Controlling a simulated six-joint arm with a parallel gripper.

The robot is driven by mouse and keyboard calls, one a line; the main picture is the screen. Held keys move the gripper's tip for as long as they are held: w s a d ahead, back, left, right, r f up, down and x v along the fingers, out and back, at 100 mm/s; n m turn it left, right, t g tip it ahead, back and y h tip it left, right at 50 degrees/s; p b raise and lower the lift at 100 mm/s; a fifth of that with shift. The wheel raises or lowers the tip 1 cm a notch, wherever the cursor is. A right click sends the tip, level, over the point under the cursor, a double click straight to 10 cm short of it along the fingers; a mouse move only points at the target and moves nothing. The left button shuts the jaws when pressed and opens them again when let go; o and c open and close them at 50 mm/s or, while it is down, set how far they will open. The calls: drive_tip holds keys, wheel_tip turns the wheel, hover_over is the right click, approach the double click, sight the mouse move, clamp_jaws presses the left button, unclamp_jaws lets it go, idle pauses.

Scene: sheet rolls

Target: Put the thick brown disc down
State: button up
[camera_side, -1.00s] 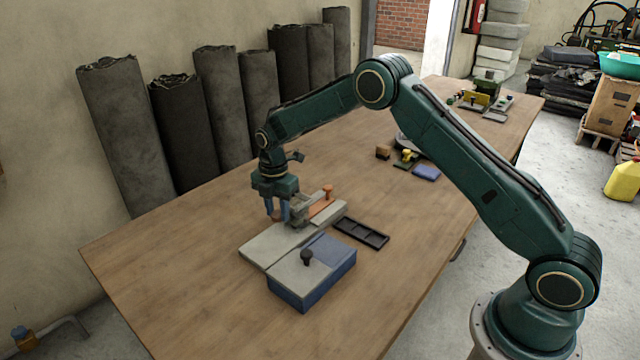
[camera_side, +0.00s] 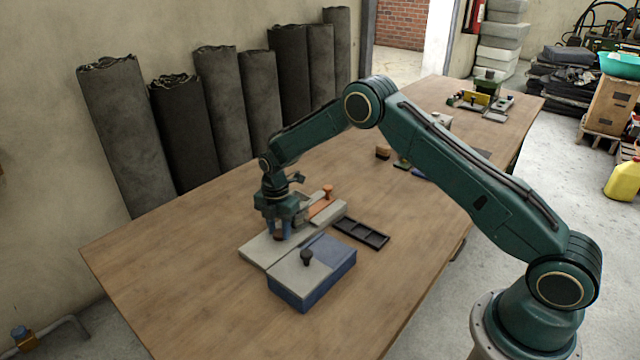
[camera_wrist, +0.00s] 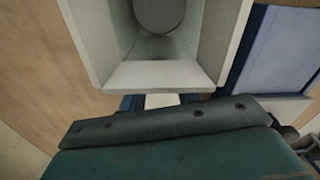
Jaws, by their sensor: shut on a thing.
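My gripper (camera_side: 279,237) is low over the grey slab (camera_side: 258,249) in the side view, pointing down. Its blue fingers are shut on the thick brown disc, of which only a small, dark part shows between them. I cannot tell whether the disc touches the slab. In the wrist view the gripper body fills the bottom, the blue finger parts show only in part, and the disc cannot be made out.
A blue box with a grey top and black knob (camera_side: 307,257) stands in front of the slab. A fixture with an orange knob (camera_side: 327,191) is behind right. A black compartment tray (camera_side: 361,233) lies to the right. The left table is clear.

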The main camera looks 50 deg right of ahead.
sight(279, 232)
drive_tip(key=shift+f, duration=0.2)
drive_tip(key=o, duration=0.9)
drive_tip(key=shift+o, duration=0.2)
wheel_tip(279, 232, up, 14)
idle(0.8)
